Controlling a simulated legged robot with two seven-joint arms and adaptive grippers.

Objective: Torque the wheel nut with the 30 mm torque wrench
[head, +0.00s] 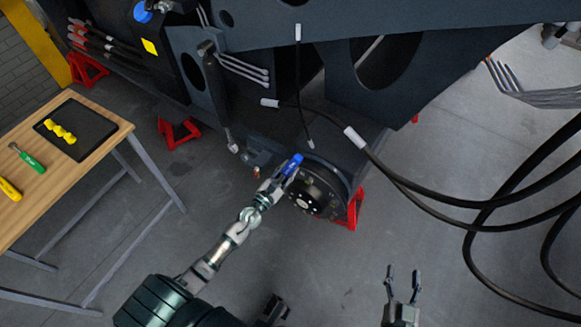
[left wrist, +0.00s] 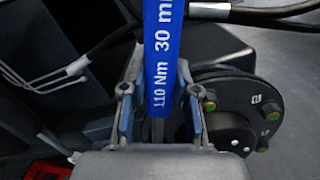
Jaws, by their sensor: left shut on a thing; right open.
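The blue torque wrench (head: 293,164) is held by my left gripper (head: 283,175) in front of the chassis. In the left wrist view the wrench (left wrist: 162,60) reads "110 Nm" and "30 mm" and stands between the shut fingers of the left gripper (left wrist: 160,110). The dark round wheel hub (head: 318,188) is just right of the gripper. In the left wrist view the hub (left wrist: 235,95) shows several numbered nuts or studs, one a wheel nut (left wrist: 209,106). The wrench's far end is out of the wrist view. My right gripper (head: 404,284) is open and empty, low over the floor.
Red stands (head: 356,208) are under the chassis (head: 270,130). Black hoses (head: 440,201) loop across the right side. A wooden table (head: 95,150) at left bears a black tray (head: 84,112), a green-handled tool (head: 27,158) and a yellow one (head: 9,190). Floor between is clear.

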